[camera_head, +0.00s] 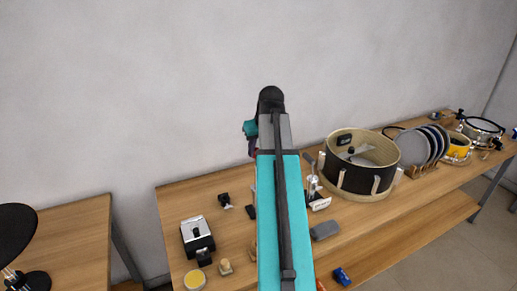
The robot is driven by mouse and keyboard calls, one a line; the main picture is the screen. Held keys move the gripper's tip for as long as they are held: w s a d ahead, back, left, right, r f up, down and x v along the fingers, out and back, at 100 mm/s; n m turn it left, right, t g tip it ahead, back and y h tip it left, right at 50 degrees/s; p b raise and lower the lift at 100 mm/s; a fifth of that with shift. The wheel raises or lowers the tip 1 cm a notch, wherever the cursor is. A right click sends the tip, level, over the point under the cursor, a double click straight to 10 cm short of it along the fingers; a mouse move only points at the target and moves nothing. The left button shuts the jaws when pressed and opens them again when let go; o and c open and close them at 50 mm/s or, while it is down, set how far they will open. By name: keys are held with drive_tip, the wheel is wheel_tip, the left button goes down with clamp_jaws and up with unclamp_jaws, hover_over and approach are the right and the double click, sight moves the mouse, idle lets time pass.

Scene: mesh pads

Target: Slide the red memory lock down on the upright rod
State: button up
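My arm's teal link rises through the middle of the view and ends in a dark joint. The link covers what lies behind it, and my gripper's fingers do not show. A small teal part of my arm and a dark reddish spot show just left of the link; I cannot tell what the spot is. I cannot make out the red memory lock for certain. A short upright metal piece (313,184) stands on the bench right of the link; I cannot tell whether it is the upright rod.
The wooden bench (350,232) carries an open drum shell (360,165), a rack of discs (413,146), a grey block (325,230), a black-and-silver box (197,237) and a yellow-topped tin (195,280). Another table (75,240) stands left, across a gap. A wall is behind.

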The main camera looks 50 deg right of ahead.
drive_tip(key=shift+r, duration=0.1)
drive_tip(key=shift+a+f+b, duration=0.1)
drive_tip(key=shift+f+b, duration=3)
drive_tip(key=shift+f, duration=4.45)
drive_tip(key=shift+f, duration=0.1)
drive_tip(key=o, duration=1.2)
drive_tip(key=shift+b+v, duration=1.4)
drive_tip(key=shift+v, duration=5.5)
